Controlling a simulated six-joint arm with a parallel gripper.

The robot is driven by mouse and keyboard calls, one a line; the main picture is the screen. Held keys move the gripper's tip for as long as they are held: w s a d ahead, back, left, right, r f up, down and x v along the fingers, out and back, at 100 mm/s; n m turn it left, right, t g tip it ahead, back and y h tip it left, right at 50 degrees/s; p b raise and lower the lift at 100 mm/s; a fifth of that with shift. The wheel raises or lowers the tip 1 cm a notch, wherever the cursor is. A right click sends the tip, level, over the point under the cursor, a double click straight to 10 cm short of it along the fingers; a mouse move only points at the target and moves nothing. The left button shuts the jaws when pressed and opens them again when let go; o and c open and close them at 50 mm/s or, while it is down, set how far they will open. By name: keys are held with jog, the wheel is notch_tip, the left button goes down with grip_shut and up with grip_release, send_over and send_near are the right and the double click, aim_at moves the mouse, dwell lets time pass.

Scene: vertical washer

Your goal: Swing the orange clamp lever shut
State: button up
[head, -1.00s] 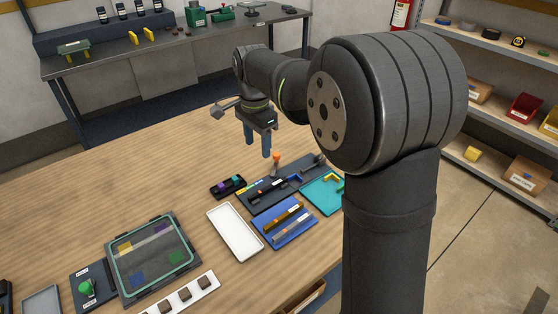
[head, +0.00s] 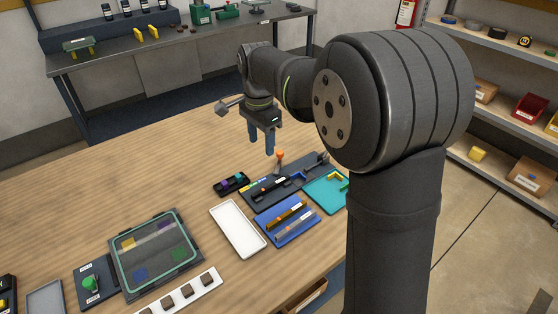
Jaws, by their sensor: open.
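The clamp lever's orange knob (head: 280,154) stands upright at the back of a dark fixture plate (head: 264,196) on the wooden table. The lever's shaft below the knob is small and hard to make out. My gripper (head: 262,149) points down with its two blue-grey fingers apart and empty. In the picture it is just left of and above the orange knob, and it looks clear of the lever. Its exact height over the table cannot be told.
A small black tray (head: 231,183), a white tray (head: 220,212), a blue tray (head: 268,231) and a teal tray (head: 327,203) surround the plate. A green-rimmed panel (head: 154,252) lies further left. The table behind and left of my gripper is bare.

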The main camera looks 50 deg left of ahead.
jog(key=shift+w+a, duration=0.1)
jog(key=shift+c, duration=0.5)
jog(key=m, duration=0.3)
send_near(281, 152)
notch_tip(281, 152, down, 8)
jog(key=shift+a+f, duration=0.1)
jog(key=shift+f, duration=0.15)
grip_shut()
